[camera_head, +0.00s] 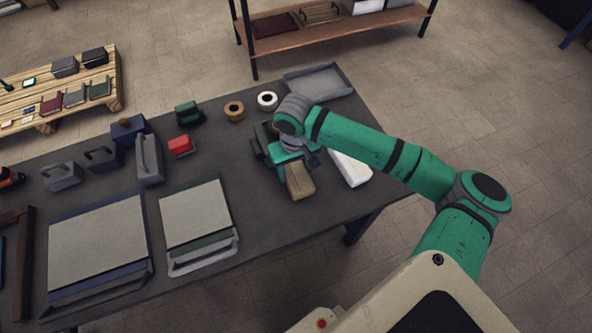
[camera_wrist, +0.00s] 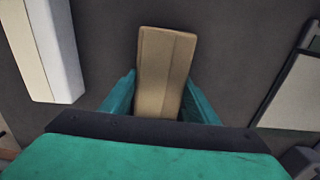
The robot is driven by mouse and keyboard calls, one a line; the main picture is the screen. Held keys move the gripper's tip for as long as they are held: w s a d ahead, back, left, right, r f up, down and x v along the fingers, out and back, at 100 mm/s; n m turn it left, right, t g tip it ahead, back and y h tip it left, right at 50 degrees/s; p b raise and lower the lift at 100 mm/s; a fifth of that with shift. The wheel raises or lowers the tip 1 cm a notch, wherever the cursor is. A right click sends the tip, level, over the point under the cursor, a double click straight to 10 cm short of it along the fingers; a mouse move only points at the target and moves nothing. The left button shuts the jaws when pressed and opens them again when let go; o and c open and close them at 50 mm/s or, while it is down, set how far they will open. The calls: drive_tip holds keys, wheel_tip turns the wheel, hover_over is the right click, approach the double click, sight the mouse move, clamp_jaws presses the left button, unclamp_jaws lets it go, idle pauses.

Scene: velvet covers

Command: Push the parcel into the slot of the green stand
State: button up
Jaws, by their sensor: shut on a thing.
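A tan parcel (camera_head: 300,182) is held in my gripper (camera_head: 291,166) over the right part of the table. In the wrist view the parcel (camera_wrist: 166,62) sits between the two green fingers of my gripper (camera_wrist: 161,84), which is shut on it, and its far end sticks out past the fingertips. A dark green shape (camera_head: 261,134) shows beside and behind my gripper, partly hidden by my wrist. I cannot tell whether it is the green stand, and I see no slot. Whether the parcel touches the table is unclear.
A white block (camera_head: 352,168) lies just right of my gripper. Tape rolls (camera_head: 267,101), a grey tray (camera_head: 318,82), a red box (camera_head: 181,146) and a small green box (camera_head: 188,112) stand around. Two flat panels (camera_head: 195,212) lie at the left front. Bare table lies left of the parcel.

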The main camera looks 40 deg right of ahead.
sight(295, 170)
drive_tip(key=o, duration=1.4)
drive_tip(key=shift+r, duration=0.15)
wheel_tip(295, 170, up, 11)
drive_tip(key=shift+f, duration=0.2)
